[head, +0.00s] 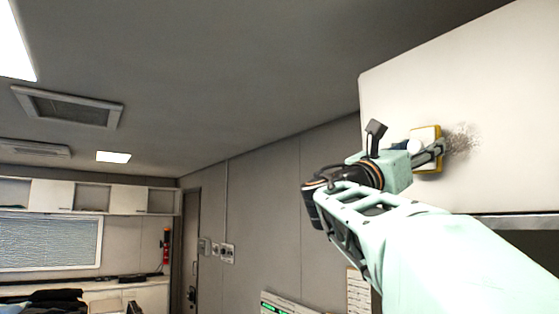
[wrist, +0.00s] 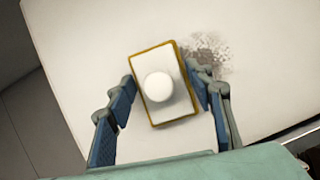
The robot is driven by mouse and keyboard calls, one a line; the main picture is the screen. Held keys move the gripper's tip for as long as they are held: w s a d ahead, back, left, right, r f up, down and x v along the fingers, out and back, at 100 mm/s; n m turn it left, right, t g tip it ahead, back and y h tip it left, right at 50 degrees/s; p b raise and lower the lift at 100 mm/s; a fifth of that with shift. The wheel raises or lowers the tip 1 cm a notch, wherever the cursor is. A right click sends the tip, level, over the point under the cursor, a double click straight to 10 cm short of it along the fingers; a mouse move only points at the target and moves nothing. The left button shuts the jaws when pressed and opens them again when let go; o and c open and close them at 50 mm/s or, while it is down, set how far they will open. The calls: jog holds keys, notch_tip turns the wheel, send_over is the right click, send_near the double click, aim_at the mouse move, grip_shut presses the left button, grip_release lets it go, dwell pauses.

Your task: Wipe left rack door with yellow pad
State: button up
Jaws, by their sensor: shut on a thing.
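My gripper (head: 436,150) is shut on the yellow pad (head: 430,168) and holds it at the pale face of the rack door (head: 400,100), in the upper right of the head view. In the wrist view, the pad (wrist: 152,65) has a white face with a yellow rim and a round white knob. The fingers of my gripper (wrist: 162,85) stand on either side of it. A dark speckled smudge (head: 463,141) is on the door just right of the pad. It also shows in the wrist view (wrist: 208,55), partly behind the right finger. Whether the pad touches the door is hard to tell.
The door's lower edge (head: 520,222) runs just below the pad, with a dark opening under it. A grey wall (head: 275,190) with a doorway is left of my arm. Wall cabinets (head: 90,196) and a cluttered counter (head: 150,292) are far left. The space left of the arm is open.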

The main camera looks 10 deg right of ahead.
jog(key=shift+a, duration=0.1)
jog(key=shift+w+d, duration=0.3)
jog(key=shift+d, duration=0.5)
dwell(0.6)
jog(key=shift+s+d+b, duration=0.5)
jog(key=shift+s+d, duration=0.2)
jog(key=shift+s, duration=0.95)
jog(key=shift+s+d+b, duration=0.45)
jog(key=shift+s+d, duration=0.3)
jog(key=shift+s, duration=0.9)
jog(key=shift+s+d+b, duration=0.5)
jog(key=shift+s+d, duration=0.2)
jog(key=shift+s, duration=0.95)
jog(key=shift+w+a+p, duration=0.55)
jog(key=shift+w+a, duration=0.15)
jog(key=shift+w, duration=0.95)
jog(key=shift+w+a+p, duration=0.5)
jog(key=shift+w+a, duration=0.25)
jog(key=shift+w, duration=0.95)
jog(key=shift+w+a+p, duration=0.55)
jog(key=shift+w+a, duration=0.15)
jog(key=shift+w, duration=0.95)
jog(key=shift+s, duration=0.1)
